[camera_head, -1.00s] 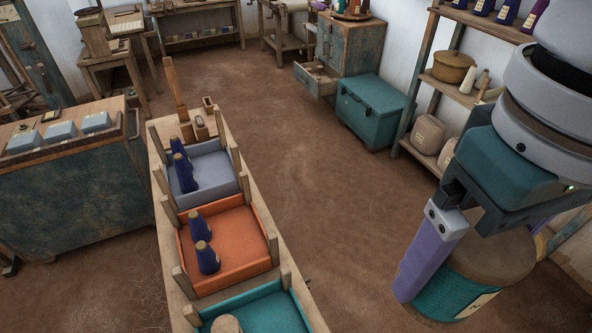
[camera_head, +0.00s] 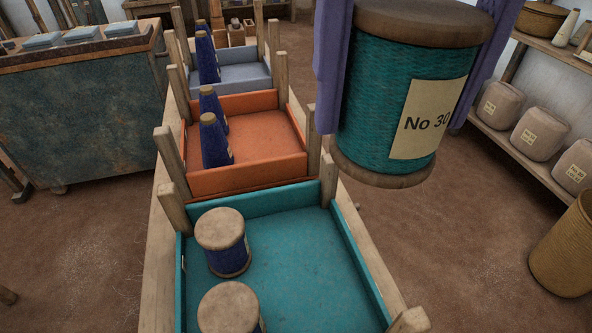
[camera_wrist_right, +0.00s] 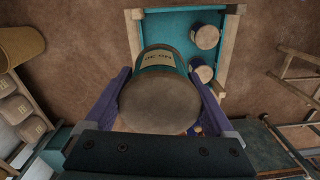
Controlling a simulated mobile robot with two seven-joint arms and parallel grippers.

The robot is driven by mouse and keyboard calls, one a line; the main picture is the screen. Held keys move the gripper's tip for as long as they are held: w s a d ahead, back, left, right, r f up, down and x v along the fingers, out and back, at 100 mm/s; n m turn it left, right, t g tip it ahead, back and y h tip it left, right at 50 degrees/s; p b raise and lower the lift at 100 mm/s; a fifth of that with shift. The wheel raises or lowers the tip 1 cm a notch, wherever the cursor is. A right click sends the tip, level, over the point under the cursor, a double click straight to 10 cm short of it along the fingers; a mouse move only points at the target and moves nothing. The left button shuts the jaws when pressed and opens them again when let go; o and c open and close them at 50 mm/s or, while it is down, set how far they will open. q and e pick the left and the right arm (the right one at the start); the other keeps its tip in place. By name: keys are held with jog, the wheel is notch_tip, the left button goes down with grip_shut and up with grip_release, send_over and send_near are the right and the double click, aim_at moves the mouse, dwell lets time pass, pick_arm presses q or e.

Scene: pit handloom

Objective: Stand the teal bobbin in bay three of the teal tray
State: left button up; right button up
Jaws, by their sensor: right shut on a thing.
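The teal bobbin (camera_head: 375,95) has wooden end discs and a pale "No 30" label. My right gripper (camera_head: 396,120) is shut on it, with purple fingers on both sides. It is nearly upright, in the air to the upper right of the teal tray (camera_head: 310,275) in the head view. The tray holds two dark blue bobbins (camera_head: 222,243) standing along its left side; its right part is bare. In the right wrist view the bobbin (camera_wrist_right: 158,95) shows end-on between the fingers, and the tray (camera_wrist_right: 165,30) lies beyond it. My left gripper is not in view.
Behind the teal tray stand an orange tray (camera_head: 265,135) and a grey-blue tray (camera_head: 245,76), both with dark blue cones at left. Wooden posts (camera_head: 328,180) rise at the tray corners. A shelf with wrapped bundles (camera_head: 540,130) and a tan basket (camera_head: 568,245) are at right.

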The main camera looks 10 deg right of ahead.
jog(key=shift+w+a+f+b, duration=0.1)
jog(key=shift+a+f+b, duration=0.25)
jog(key=shift+f+b, duration=3.3)
jog(key=shift+w+a+f+b, duration=0.1)
jog(key=shift+a+f+b, duration=0.55)
jog(key=shift+f, duration=5.6)
jog(key=shift+a+f+b, duration=0.1)
jog(key=shift+f+b, duration=2.45)
jog(key=shift+f, duration=2.4)
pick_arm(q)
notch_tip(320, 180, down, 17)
pick_arm(e)
jog(key=shift+d, duration=0.1)
jog(key=shift+f+b, duration=0.2)
jog(key=shift+b, duration=0.1)
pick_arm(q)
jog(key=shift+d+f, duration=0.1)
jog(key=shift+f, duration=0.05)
pick_arm(e)
jog(key=o, duration=1.2)
jog(key=shift+r, duration=0.1)
